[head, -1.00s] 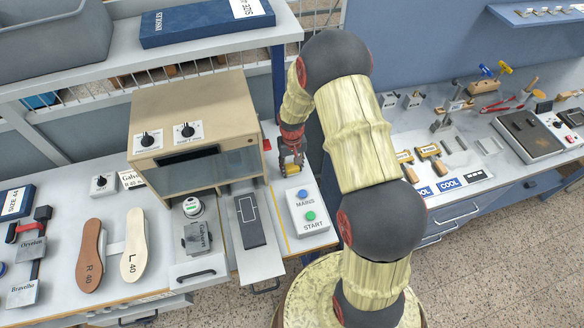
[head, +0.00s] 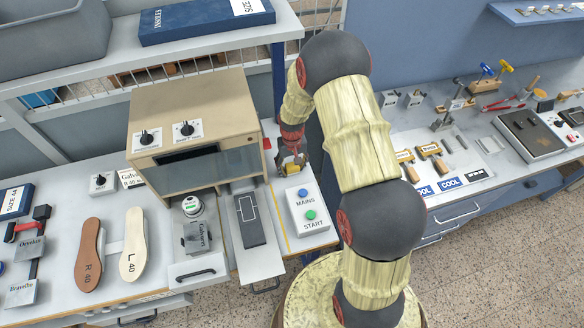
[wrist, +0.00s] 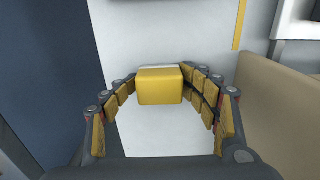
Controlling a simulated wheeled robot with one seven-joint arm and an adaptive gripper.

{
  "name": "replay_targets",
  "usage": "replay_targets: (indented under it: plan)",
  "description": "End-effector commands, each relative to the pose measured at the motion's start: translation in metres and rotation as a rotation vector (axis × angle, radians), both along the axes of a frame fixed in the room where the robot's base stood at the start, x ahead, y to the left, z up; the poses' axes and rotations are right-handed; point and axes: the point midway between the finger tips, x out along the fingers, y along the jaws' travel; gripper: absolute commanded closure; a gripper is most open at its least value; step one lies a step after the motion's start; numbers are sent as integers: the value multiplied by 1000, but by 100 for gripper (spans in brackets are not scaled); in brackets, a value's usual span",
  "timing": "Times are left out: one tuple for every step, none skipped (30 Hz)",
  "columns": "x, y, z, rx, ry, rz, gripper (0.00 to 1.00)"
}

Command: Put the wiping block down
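The wiping block is a yellow block with a pale strip along its far edge; it shows in the wrist view (wrist: 160,87) and, partly covered, in the head view (head: 291,169). It appears to rest on the white bench top, right of the beige press and behind the MAINS/START box. My gripper (head: 292,163) is over it, pointing down. In the wrist view its fingers (wrist: 160,80) are spread on both sides of the block, with the tips close to its sides. The gripper looks open; fingertip contact is hard to judge.
The beige press (head: 190,125) stands close on the left. The button box (head: 307,210) with MAINS and START is just in front. A dark plate (head: 249,220) and a stamp block (head: 195,236) lie further left. Two insoles (head: 134,245) lie at left.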

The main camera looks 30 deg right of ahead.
Motion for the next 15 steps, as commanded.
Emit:
replay_targets:
  plan:
    - [-4,1,-3,2,8,0,45]
    - [-4,1,-3,2,8,0,45]
    - [-4,1,-2,2,8,0,45]
    - [-4,1,-2,2,8,0,45]
    - [-4,1,-1,2,8,0,45]
    - [-4,1,0,2,8,0,45]
    - [-3,1,2,2,8,0,45]
    - [-3,1,5,1,7,0,45]
    - [-3,0,10,1,6,0,45]
    - [-2,0,14,1,3,0,45]
    - [-1,0,19,0,2,0,45]
    - [-1,0,26,0,1,0,45]
    - [0,0,32,0,0,0,45]
    - [0,0,39,0,-1,0,45]
    - [-1,0,47,0,1,0,45]
